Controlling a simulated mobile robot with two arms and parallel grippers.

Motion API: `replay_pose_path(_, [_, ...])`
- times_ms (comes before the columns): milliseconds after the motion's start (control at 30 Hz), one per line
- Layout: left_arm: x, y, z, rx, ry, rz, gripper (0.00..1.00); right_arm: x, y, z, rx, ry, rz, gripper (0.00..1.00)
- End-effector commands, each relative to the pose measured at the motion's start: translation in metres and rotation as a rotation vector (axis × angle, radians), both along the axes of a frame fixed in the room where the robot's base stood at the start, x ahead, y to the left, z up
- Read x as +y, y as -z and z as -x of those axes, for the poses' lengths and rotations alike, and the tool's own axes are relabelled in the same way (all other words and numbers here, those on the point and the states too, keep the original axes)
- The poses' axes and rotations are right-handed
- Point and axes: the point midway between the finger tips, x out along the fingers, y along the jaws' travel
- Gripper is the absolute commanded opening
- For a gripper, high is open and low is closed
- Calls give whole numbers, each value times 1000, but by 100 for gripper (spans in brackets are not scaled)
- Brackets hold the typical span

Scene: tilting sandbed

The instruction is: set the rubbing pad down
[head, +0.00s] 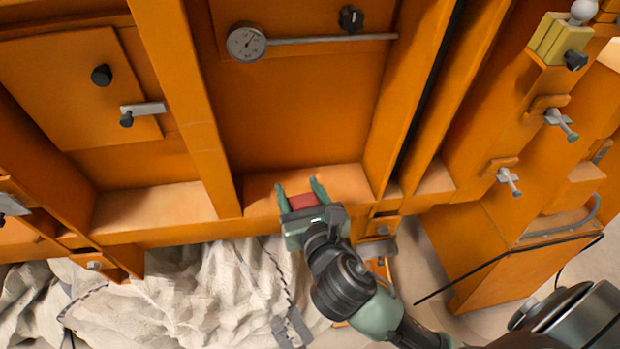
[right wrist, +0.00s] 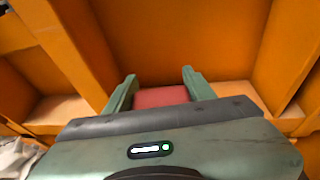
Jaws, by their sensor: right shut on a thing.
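The red rubbing pad (head: 303,202) sits between the two green fingers of my right gripper (head: 299,187), which is shut on it. In the right wrist view the pad (right wrist: 161,97) shows between the fingers of the gripper (right wrist: 160,78), partly hidden by the gripper body. The gripper is at the sandy orange ledge (head: 345,183) at the foot of the middle bay in the head view. I cannot tell whether the pad touches the ledge. My left gripper is not in view.
Upright orange ribs (head: 185,100) stand on both sides of the bay. A dial gauge (head: 246,43) with a long stem and a black knob (head: 350,18) are on its back panel. Crumpled pale cloth (head: 205,295) lies below. Clamps (head: 510,181) stick out at the right.

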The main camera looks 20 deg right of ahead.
Motion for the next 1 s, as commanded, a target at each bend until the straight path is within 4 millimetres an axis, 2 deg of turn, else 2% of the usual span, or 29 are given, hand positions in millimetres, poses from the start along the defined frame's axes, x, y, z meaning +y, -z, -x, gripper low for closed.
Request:
replay_pose_path(33, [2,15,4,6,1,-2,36,3,12,-9,-2,20,-4,14])
replay_pose_path(200, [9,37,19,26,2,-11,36,12,28,-31,7,80,-3,14])
replay_pose_path(400, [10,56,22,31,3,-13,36,25,38,-50,16,127,-4,14])
replay_pose_path(533, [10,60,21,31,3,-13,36,28,41,-57,21,141,-3,14])
replay_pose_path(633, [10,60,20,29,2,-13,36,25,48,-70,24,146,0,14])
replay_pose_path(1000, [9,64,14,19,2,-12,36,3,88,-146,24,144,-3,14])
